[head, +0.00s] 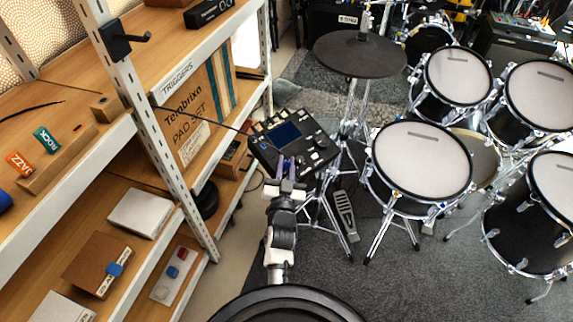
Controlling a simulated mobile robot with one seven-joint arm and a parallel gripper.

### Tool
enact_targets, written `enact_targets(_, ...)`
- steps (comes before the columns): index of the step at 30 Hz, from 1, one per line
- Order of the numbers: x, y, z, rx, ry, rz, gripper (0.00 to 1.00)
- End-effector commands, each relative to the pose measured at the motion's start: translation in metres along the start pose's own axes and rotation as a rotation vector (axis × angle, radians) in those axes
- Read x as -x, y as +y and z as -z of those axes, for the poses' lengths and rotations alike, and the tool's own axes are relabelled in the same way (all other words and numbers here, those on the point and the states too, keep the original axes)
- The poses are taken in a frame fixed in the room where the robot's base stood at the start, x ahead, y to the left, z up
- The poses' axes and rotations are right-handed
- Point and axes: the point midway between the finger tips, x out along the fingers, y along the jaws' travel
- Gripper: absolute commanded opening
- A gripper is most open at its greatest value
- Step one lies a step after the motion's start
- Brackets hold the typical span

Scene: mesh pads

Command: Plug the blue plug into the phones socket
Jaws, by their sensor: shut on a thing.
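My gripper (288,168) is at the front edge of a black drum module (318,153), at the end of my arm. It is shut on the blue plug (281,161), of which only a small bluish bit shows between the fingers. The module has a blue screen and several knobs and pads, and is tilted on a stand. A thin dark cable (205,121) runs from the shelf post towards the module. I cannot make out the phones socket, or whether the plug touches the module.
A wooden shelf rack with a white metal post (150,130) stands close on the left, holding boxes and small items. Drum pads (422,158) and a black cymbal pad (360,53) crowd the right. A pedal (344,215) stands below the module. Grey carpet (400,285) is open in front.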

Motion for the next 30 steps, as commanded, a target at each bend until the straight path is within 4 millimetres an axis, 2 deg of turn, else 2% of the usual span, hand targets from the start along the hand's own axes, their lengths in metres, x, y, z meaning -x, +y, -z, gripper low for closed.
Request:
enact_targets(24, 0.0, 0.0, -0.022, 0.0, -0.002, 0.001, 0.0)
enact_targets(25, 0.0, -0.001, -0.021, 0.0, -0.002, 0.001, 0.22)
enact_targets(30, 0.0, 0.0, -0.02, 0.0, -0.001, 0.001, 0.43)
